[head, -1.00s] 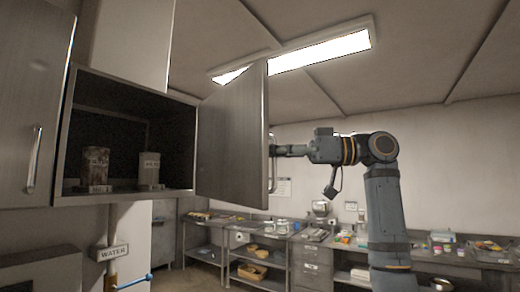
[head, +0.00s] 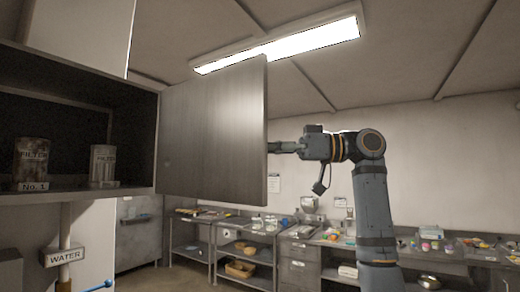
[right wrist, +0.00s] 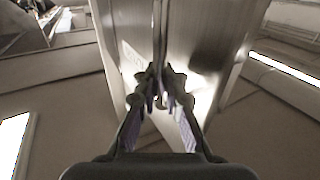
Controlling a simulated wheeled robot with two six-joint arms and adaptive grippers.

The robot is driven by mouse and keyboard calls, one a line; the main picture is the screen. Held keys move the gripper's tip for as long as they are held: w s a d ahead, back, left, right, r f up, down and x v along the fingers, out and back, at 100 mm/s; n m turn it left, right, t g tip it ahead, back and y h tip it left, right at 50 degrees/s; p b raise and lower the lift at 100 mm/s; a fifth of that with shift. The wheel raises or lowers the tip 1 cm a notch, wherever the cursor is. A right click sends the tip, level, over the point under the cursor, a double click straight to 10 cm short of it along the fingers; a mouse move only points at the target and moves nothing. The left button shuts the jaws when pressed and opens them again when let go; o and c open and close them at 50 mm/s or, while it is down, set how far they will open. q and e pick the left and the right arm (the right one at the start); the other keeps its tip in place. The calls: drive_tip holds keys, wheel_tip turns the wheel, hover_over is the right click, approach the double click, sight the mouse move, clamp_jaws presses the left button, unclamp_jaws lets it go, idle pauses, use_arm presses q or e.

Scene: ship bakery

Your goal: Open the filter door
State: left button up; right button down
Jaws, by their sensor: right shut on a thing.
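The filter door (head: 212,130) is a grey metal cabinet door. It stands swung out from the right side of an open dark cabinet (head: 60,105). Inside are two canisters, one marked FILTER (head: 31,160) above a No. 1 plate and a paler one (head: 103,162). My right gripper reaches behind the door's free edge in the head view, where its fingertips are hidden. In the right wrist view my right gripper (right wrist: 161,92) is closed around the door's bar handle (right wrist: 159,40), in front of the door panel (right wrist: 195,40). My left gripper is not in view.
A WATER sign (head: 63,257) is on a pipe below the cabinet. Steel counters (head: 300,245) with trays, bowls and small items line the back wall. Some floor shows between the cabinet and the counters. A ceiling light (head: 280,45) is overhead.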

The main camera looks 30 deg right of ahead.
drive_tip(key=c, duration=1.6)
unclamp_jaws()
drive_tip(key=shift+s+d, duration=0.1)
drive_tip(key=shift+d, duration=0.05)
drive_tip(key=shift+c, duration=0.2)
drive_tip(key=shift+o, duration=1.1)
drive_tip(key=shift+s+d, duration=0.15)
drive_tip(key=shift+s, duration=0.05)
drive_tip(key=shift+w, duration=0.1)
drive_tip(key=v, duration=1.2)
drive_tip(key=shift+f, duration=0.1)
